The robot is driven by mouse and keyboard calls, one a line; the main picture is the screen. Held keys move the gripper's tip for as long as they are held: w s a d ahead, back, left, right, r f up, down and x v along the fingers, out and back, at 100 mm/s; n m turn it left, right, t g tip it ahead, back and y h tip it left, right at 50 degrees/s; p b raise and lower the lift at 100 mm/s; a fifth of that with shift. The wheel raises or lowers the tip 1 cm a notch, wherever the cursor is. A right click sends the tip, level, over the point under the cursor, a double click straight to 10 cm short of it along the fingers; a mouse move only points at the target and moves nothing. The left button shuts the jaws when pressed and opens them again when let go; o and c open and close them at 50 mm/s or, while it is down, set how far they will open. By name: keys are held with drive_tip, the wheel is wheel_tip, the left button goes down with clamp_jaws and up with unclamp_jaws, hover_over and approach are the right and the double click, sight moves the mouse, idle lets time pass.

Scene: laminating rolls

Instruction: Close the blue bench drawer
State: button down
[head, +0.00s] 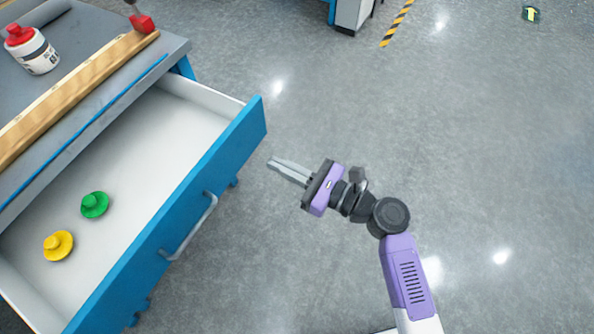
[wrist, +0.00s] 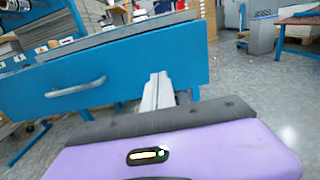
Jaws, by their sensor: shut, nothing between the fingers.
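The blue bench drawer (head: 180,215) is pulled out from the grey-topped bench at the left of the head view. Its front carries a grey bar handle (head: 190,228). In the wrist view the blue drawer front (wrist: 130,65) faces me, with the handle (wrist: 76,87) left of my fingers. My gripper (head: 272,164) is shut and empty, just right of the drawer front's far end in the head view. Its fingertips (wrist: 158,76) point at the right part of the drawer front in the wrist view.
A green knob (head: 94,205) and a yellow knob (head: 58,245) lie inside the drawer. A wooden strip (head: 75,95), a white bottle with a red cap (head: 32,50) and a red tool (head: 143,22) are on the bench top. Open floor lies right of the drawer.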

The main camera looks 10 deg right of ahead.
sight(240, 147)
drive_tip(key=b+x, duration=0.1)
drive_tip(key=x, duration=0.6)
drive_tip(key=shift+w+a, duration=0.15)
drive_tip(key=shift+a, duration=0.05)
drive_tip(key=shift+a, duration=0.1)
drive_tip(key=shift+w+a, duration=0.2)
drive_tip(key=b+x, duration=0.7)
drive_tip(key=x, duration=1.8)
drive_tip(key=shift+f, duration=0.2)
drive_tip(key=shift+w+a+r+b, duration=0.1)
drive_tip(key=shift+w+a+b, duration=0.2)
drive_tip(key=shift+w+b, duration=0.1)
drive_tip(key=shift+a+r, duration=0.1)
drive_tip(key=shift+r, duration=0.2)
